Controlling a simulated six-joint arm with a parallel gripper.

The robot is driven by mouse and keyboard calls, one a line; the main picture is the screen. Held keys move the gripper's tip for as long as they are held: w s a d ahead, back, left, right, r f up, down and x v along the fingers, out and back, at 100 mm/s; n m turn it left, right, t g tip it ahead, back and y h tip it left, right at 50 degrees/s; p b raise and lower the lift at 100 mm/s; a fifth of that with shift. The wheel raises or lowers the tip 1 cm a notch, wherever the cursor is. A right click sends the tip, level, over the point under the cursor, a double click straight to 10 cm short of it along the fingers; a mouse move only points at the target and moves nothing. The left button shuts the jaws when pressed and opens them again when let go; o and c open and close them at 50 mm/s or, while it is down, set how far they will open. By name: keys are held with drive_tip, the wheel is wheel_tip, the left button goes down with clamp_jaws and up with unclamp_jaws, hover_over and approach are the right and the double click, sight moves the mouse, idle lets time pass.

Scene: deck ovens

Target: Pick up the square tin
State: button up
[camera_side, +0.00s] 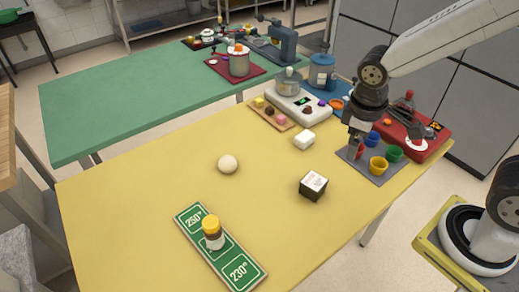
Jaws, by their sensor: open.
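The square tin (313,186) looks to be the dark, box-shaped thing with a white top, standing on the yellow table right of the middle. Clear table lies around it. My gripper (356,147) is up and to the right of the tin in the picture, pointing down near the grey mat with coloured cups. It is open and apart from the tin. The gap between its fingers is hard to make out from this side, and so is its height above the table.
Coloured cups (378,165) stand on a grey mat beside my gripper. A red scale (424,148) is behind them. A green board (235,271) bears a yellow-capped jar (212,232). The table's front left is clear.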

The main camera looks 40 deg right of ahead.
sight(314, 185)
drive_tip(key=w+a+n+t+h, duration=0.3)
drive_tip(key=w+a+n+h, duration=0.4)
drive_tip(key=n+h, duration=0.75)
drive_tip(key=f+y, duration=0.1)
drive_tip(key=f, duration=0.5)
drive_tip(key=f+n, duration=0.1)
drive_tip(key=f, duration=0.6)
drive_tip(key=s+a+f+n+y, duration=0.1)
drive_tip(key=f, duration=0.5)
drive_tip(key=shift+f+y, duration=0.2)
drive_tip(key=shift+y, duration=0.15)
drive_tip(key=shift+x, duration=1.25)
drive_tip(key=shift+d, duration=0.1)
drive_tip(key=shift+x, duration=2.55)
